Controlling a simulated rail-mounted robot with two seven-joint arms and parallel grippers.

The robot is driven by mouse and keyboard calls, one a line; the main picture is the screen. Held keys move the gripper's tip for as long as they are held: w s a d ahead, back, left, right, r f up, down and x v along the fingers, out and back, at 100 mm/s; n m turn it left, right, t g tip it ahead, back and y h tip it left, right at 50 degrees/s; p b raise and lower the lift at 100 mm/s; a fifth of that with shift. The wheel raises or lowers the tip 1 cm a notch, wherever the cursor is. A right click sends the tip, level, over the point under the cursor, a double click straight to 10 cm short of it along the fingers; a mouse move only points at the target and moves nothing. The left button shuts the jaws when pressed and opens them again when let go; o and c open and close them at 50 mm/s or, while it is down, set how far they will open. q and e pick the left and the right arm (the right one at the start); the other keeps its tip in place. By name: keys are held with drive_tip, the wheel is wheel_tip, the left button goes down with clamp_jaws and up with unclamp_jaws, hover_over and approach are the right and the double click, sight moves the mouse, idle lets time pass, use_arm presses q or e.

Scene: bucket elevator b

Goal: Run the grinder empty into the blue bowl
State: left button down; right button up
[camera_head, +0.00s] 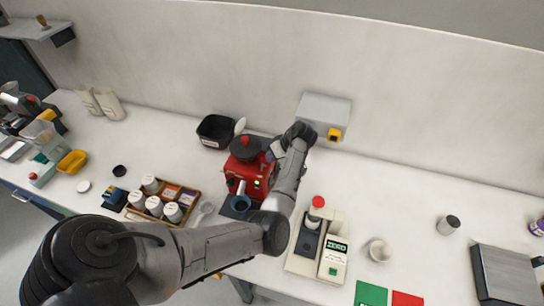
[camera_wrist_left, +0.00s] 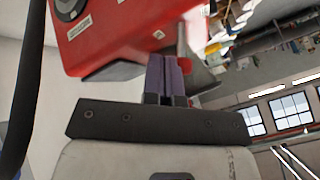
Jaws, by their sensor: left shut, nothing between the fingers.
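The red grinder (camera_head: 249,172) stands mid-bench, with a dark hopper (camera_head: 245,149) on top and a small green light on its front. My left arm reaches over the bench to the grinder's right side. My left gripper (camera_wrist_left: 168,76) is shut and empty, its fingertips close beside the red body (camera_wrist_left: 120,35) in the left wrist view. Whether they touch it, I cannot tell. In the head view the wrist and arm hide the fingertips and part of the grinder's right side. My right gripper is out of view.
A wooden tray (camera_head: 152,215) of white-lidded jars is left of the grinder. A black bin (camera_head: 215,131) stands behind it. A grey wall box (camera_head: 323,112) hangs behind my wrist.

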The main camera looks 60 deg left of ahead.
use_arm(q)
drive_tip(key=shift+s+d+r+t+y, duration=0.15)
drive_tip(key=shift+t+y, duration=0.35)
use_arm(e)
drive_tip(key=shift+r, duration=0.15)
use_arm(q)
drive_tip(key=shift+s+d+n+t+y+p, duration=0.1)
drive_tip(key=shift+n+t+y+p, duration=0.2)
drive_tip(key=shift+n, duration=0.1)
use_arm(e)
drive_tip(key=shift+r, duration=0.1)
